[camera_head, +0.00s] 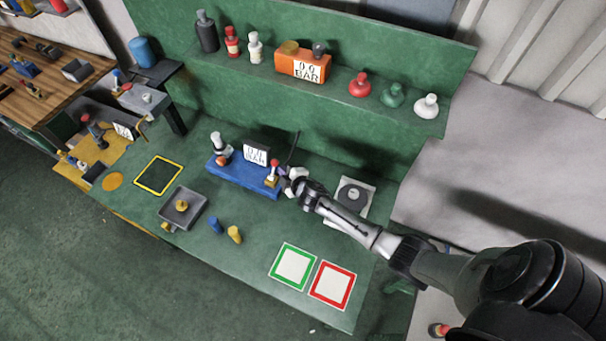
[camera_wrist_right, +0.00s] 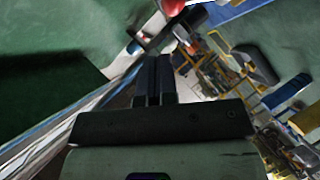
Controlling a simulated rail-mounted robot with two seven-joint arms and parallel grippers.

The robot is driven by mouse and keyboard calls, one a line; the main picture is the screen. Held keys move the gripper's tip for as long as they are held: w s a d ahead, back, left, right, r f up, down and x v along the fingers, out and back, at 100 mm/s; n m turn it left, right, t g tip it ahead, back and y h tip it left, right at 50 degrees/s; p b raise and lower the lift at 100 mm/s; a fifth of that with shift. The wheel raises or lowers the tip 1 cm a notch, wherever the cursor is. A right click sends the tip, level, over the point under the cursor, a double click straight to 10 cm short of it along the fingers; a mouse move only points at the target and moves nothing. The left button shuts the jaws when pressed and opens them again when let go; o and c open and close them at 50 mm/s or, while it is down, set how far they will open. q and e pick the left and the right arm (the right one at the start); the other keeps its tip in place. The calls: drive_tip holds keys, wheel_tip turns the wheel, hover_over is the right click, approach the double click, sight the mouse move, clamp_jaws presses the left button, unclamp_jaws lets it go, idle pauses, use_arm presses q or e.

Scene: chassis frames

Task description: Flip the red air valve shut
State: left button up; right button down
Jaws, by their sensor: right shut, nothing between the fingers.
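The red air valve (camera_head: 274,163) stands at the right end of a blue block (camera_head: 238,178) on the green bench. It has a red top over a brass-coloured body. In the wrist view a red part (camera_wrist_right: 173,6) shows at the top edge, cut off, and the blue block (camera_wrist_right: 228,10) lies to its right. My right gripper (camera_head: 284,173) is beside the valve on its right, very close; I cannot tell if they touch. In the wrist view its fingers (camera_wrist_right: 153,62) are together and empty. My left gripper is not in view.
A gauge panel (camera_head: 256,153) stands on the block, with a white-topped fitting (camera_head: 218,140) at its left end. A grey tray (camera_head: 182,208), a blue peg (camera_head: 215,226) and a yellow peg (camera_head: 235,234) are in front. A shelf (camera_head: 350,99) with bottles runs behind.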

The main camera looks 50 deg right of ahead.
drive_tip(key=d+r+v, duration=0.1)
drive_tip(key=v, duration=0.7)
drive_tip(key=shift+s+r, duration=0.25)
drive_tip(key=shift+s, duration=0.05)
idle(0.3)
